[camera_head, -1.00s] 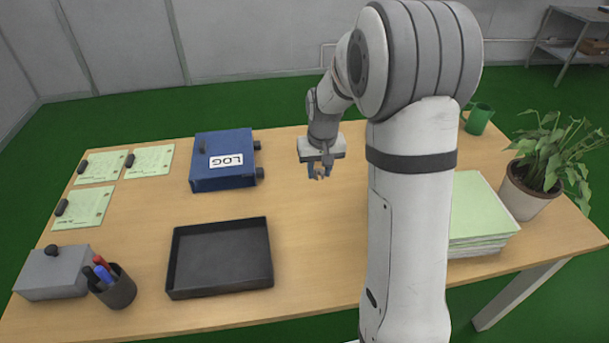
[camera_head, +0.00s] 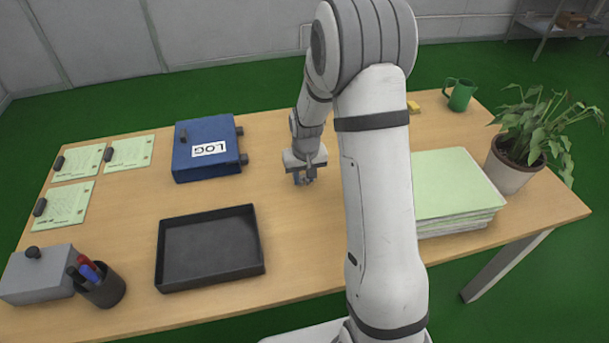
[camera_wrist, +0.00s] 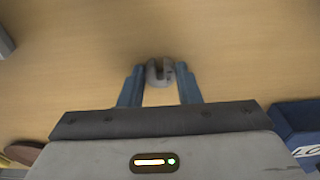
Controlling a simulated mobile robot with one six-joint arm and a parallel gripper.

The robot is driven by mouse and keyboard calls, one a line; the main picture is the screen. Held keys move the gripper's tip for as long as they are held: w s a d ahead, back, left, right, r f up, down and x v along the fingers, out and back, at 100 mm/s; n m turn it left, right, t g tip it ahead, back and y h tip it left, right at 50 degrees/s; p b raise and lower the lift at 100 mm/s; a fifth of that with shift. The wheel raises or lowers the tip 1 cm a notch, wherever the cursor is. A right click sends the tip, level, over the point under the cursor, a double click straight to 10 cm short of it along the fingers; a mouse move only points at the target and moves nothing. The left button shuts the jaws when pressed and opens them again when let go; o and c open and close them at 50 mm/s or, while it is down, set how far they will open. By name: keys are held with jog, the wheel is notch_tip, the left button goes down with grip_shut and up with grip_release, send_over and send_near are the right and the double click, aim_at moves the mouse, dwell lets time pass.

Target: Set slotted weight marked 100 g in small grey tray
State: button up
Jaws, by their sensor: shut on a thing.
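My gripper (camera_head: 304,180) hangs over the middle of the table, right of the dark grey tray. In the wrist view its blue fingers (camera_wrist: 160,88) are shut on a small grey slotted weight (camera_wrist: 157,74), whose slot shows. I cannot read a marking on it. In the head view the weight is too small to make out clearly. The dark grey tray (camera_head: 162,252) lies flat, low-walled and empty at the near middle of the table.
A blue LOG box (camera_head: 205,150) stands behind the tray. A pen cup (camera_head: 104,292) and a grey lidded box (camera_head: 38,275) are at left. Paper stacks (camera_head: 455,190) and a potted plant (camera_head: 512,165) are at right. Wood between gripper and tray is clear.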

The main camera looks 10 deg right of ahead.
jog(key=shift+f, duration=0.15)
jog(key=o, duration=1)
